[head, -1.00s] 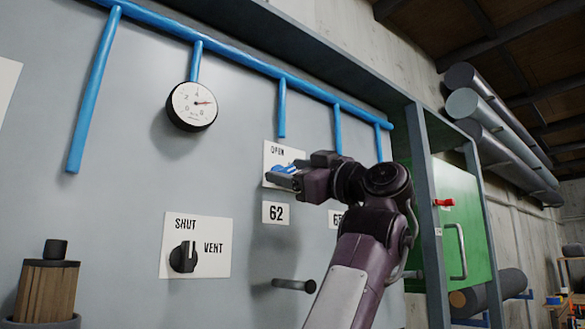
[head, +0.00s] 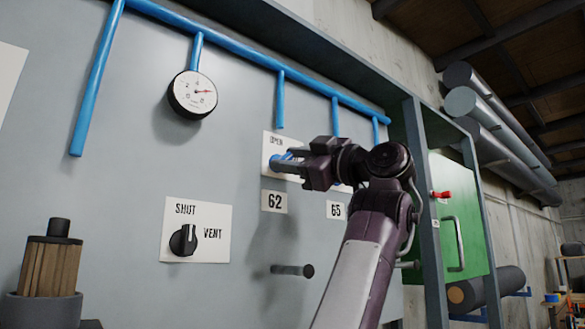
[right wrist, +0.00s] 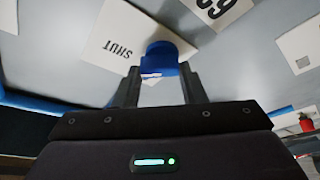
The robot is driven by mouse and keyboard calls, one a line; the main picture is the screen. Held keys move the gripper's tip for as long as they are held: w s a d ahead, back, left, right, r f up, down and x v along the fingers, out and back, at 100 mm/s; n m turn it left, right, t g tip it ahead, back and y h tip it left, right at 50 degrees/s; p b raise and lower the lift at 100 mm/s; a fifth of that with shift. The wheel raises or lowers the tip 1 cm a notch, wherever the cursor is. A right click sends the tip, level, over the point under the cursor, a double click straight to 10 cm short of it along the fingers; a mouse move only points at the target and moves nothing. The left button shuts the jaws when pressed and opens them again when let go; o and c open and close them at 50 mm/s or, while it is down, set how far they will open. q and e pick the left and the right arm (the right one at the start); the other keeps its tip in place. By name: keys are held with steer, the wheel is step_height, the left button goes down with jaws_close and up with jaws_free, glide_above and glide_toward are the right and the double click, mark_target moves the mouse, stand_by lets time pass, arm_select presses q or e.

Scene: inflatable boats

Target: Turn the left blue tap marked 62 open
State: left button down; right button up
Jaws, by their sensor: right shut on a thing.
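The blue tap (head: 281,158) marked 62 sits on a white plate (head: 268,146) lettered OPEN on the grey panel. Its number label (head: 274,201) is just below. My right gripper (head: 284,164) is shut on the tap's handle and hides part of it and the plate's right side. In the right wrist view the blue handle (right wrist: 161,58) is between the two fingers (right wrist: 160,85), with the word SHUT (right wrist: 118,48) on the plate beside it. How far the handle is turned cannot be told. My left gripper is not in view.
A label marked 65 (head: 337,210) is to the right, behind my arm. A black knob (head: 184,240) on a SHUT/VENT plate is lower left, a gauge (head: 193,94) above. A dark peg (head: 293,271) sticks out below. A green door (head: 460,215) stands at the right.

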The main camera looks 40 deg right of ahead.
steer(key=n+g, duration=0.1)
steer(key=n, duration=0.1)
steer(key=n+g+y+b, duration=0.1)
steer(key=n, duration=0.2)
steer(key=shift+r+n, duration=0.1)
steer(key=shift+n, duration=0.2)
steer(key=shift+r+n+g, duration=0.1)
steer(key=shift+n+g, duration=0.4)
steer(key=shift+n, duration=0.7)
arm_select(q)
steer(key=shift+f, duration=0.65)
arm_select(e)
steer(key=shift+n+g, duration=0.5)
steer(key=shift+n, duration=0.6)
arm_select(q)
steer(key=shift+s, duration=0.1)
arm_select(e)
steer(key=shift+a, duration=0.1)
steer(key=o, duration=1)
steer(key=shift+w, duration=0.1)
